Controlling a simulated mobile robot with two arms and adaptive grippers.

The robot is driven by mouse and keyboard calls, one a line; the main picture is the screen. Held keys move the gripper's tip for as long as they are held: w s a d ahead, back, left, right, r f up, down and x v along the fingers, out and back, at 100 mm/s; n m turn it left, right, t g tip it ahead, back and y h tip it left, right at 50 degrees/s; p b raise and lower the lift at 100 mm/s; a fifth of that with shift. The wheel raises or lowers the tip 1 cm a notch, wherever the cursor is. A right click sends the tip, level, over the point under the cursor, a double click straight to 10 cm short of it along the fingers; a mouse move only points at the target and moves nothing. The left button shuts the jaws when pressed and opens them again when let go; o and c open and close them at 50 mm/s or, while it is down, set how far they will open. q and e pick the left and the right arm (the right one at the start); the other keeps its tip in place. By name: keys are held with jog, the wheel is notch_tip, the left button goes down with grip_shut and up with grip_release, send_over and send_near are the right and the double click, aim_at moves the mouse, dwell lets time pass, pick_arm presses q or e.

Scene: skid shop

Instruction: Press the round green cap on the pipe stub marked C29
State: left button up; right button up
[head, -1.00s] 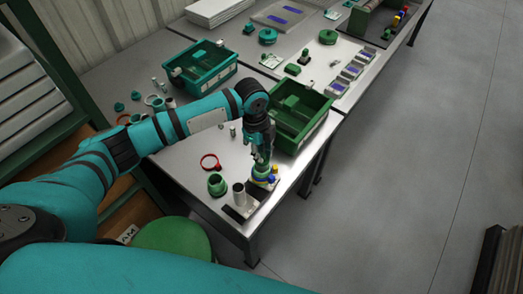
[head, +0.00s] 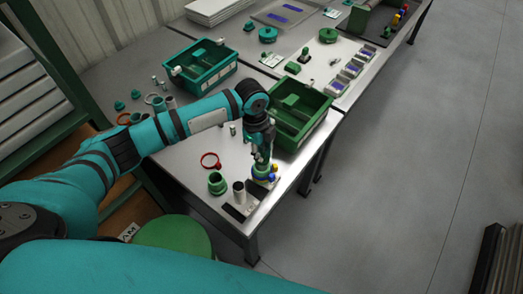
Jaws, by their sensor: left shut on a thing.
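My left gripper (head: 262,161) points down over the near end of the table. It is shut on a round green piece (head: 262,171), which looks like the green cap; the fingers partly hide it. A grey metal pipe stub (head: 239,192) stands upright on a small plate, to the left of and nearer than the gripper. A second pale plate with blue and yellow parts (head: 272,176) is right at the gripper, and whatever is under the green piece is hidden. I cannot read any C29 marking. My right gripper is not in view.
A green hollow fitting (head: 217,183) and a red ring (head: 210,161) lie left of the stub. A green bin (head: 318,119) stands close behind the gripper, a teal bin (head: 231,72) farther back.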

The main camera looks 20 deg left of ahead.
pick_arm(q)
jog(key=shift+f+p, duration=0.4)
dwell(0.4)
jog(key=o, duration=1.2)
notch_tip(320, 180, up, 8)
jog(key=p, duration=0.8)
jog(key=shift+c, duration=0.3)
grip_shut()
